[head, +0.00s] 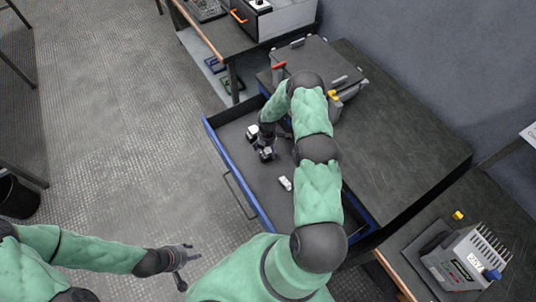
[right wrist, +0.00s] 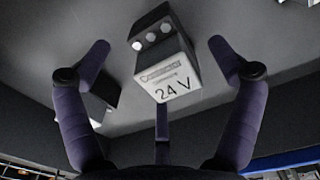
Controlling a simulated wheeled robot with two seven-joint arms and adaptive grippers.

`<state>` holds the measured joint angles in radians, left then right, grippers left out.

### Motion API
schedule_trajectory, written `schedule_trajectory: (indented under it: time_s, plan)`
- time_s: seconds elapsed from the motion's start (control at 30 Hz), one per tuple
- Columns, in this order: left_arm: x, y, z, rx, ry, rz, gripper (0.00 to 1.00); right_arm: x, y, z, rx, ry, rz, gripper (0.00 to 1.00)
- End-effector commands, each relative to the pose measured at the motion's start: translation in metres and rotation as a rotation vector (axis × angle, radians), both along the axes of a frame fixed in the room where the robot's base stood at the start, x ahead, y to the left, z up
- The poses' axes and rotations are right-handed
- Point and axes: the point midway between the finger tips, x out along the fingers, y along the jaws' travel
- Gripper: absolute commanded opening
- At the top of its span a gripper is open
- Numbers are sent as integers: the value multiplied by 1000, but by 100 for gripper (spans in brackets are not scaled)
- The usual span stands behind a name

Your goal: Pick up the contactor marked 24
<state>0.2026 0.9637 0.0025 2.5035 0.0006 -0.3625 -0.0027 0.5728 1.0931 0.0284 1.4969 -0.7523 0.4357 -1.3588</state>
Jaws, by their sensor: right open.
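The contactor marked 24 V (right wrist: 172,82) is a pale block with a dark grey top end carrying round terminals. In the right wrist view it lies between the two spread fingers of my right gripper (right wrist: 160,48), with a visible gap on each side. In the head view my right gripper (head: 265,140) is low inside the open drawer (head: 232,172), beside two small black-and-white blocks (head: 252,131); I cannot tell there which is marked 24. My left gripper (head: 183,258) is open and empty over the floor, away from the drawer.
A small white piece (head: 285,183) lies in the drawer near my right forearm. The drawer's blue front rim (head: 236,176) and the dark worktop (head: 400,125) bound the space.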

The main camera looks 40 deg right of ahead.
Motion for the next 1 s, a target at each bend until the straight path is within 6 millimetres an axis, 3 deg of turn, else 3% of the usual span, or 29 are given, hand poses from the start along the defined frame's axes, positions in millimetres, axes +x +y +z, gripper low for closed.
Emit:
schedule_trajectory:
  time_s: [0.2,0.5,0.57,0.8,0.83,1.0]
  plan:
    - [0,0,-8,0,0,0,40,1,1,-27,0,1,-1,92]
    - [0,0,-8,0,0,0,40,1,1,-30,0,0,-1,92]
    - [0,0,-8,0,0,0,40,1,1,-30,0,0,-1,78]
    - [0,0,-8,0,0,0,40,1,1,-30,0,1,-1,10]
    - [0,0,-8,0,0,0,40,2,1,-30,0,-1,-1,5]
    - [0,0,-8,0,0,0,40,2,1,-30,0,0,-1,5]
